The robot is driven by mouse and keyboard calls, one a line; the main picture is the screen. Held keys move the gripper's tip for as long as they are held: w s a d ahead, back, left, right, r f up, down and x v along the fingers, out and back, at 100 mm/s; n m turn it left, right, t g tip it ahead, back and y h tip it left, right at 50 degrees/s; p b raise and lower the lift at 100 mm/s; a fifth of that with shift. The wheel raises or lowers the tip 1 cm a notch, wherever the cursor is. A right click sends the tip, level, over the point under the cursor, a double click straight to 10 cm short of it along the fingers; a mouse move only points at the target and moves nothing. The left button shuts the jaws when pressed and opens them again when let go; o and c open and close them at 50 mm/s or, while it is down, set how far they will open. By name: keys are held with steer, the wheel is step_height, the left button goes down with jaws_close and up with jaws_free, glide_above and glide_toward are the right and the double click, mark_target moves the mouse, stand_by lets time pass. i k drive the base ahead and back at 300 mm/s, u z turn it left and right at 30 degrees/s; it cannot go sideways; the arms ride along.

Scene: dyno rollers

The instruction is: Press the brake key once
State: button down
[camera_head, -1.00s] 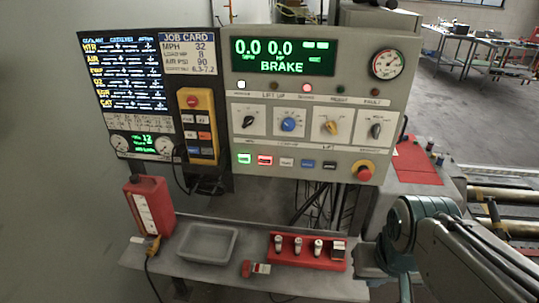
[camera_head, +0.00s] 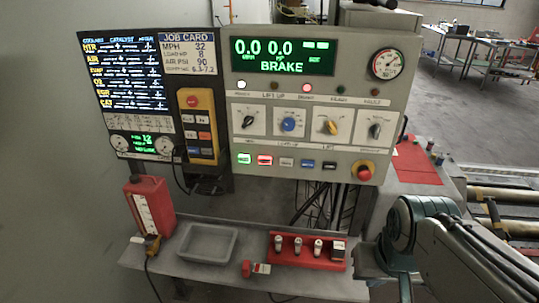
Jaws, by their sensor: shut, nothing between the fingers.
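The grey control panel (camera_head: 396,113) stands upright ahead. Its green display (camera_head: 282,56) reads 0.0, 0.0 and BRAKE. Along the panel's lower part runs a row of small keys: a green-lit key (camera_head: 244,158), a red-lit key (camera_head: 265,160), a pale key (camera_head: 286,162), a blue key (camera_head: 308,164) and a black key (camera_head: 330,166). Their labels are too small to read, so I cannot tell which is the brake key. My arm enters at the lower right, in front of the bench's right end. My gripper is outside the picture; nothing of mine covers the keys.
A red emergency button (camera_head: 364,173) sits right of the keys, below several knobs. A yellow pendant (camera_head: 207,148) with a cable hangs left. The bench below holds a red jug (camera_head: 150,206), a grey tray (camera_head: 236,233) and a red rack (camera_head: 325,262). Space before the keys looks clear.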

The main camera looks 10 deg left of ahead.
mark_target(262, 160)
steer(key=k, duration=0.5)
steer(key=u, duration=1.9)
steer(key=i, duration=1.1)
steer(key=z, duration=1.95)
